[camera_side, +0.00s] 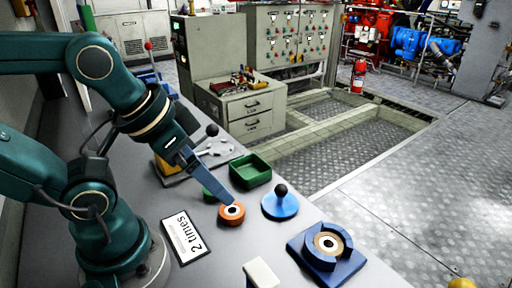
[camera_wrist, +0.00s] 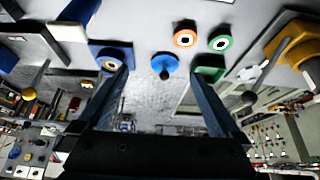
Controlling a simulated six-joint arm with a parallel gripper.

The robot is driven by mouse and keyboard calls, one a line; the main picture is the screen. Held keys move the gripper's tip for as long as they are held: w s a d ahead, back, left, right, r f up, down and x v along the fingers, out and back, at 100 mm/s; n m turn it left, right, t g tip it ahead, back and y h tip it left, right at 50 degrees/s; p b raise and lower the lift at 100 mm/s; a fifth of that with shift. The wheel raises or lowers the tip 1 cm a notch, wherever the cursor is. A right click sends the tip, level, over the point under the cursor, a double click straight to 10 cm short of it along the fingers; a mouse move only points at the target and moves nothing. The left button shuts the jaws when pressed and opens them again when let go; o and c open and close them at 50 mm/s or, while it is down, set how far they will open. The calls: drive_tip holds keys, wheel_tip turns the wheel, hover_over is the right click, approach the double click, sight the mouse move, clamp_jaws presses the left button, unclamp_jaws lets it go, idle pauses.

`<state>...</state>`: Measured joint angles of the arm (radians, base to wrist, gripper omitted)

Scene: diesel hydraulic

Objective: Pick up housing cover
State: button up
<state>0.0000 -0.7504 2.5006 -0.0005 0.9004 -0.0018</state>
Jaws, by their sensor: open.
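A blue disc with a black ball knob, which looks like the housing cover (camera_side: 281,207), lies on the grey bench near its right edge. It also shows in the wrist view (camera_wrist: 165,62), between the two fingers in the picture but beyond them. A blue housing (camera_side: 318,261) with a bronze ring inside stands nearer the camera, and it also shows in the wrist view (camera_wrist: 112,50). My gripper (camera_side: 229,198) is pointed down and to the right, left of the cover. In the wrist view my gripper (camera_wrist: 162,80) is open with nothing between its fingers.
An orange ring (camera_side: 232,220) lies near my fingertips in the side view. A green ring (camera_wrist: 220,42) is partly hidden behind my gripper in the side view. A green tray (camera_side: 250,170), a "2 times" sign (camera_side: 186,237) and a white block (camera_side: 262,273) are also on the bench.

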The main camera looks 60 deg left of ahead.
idle(0.4)
drive_tip(key=c, duration=0.4)
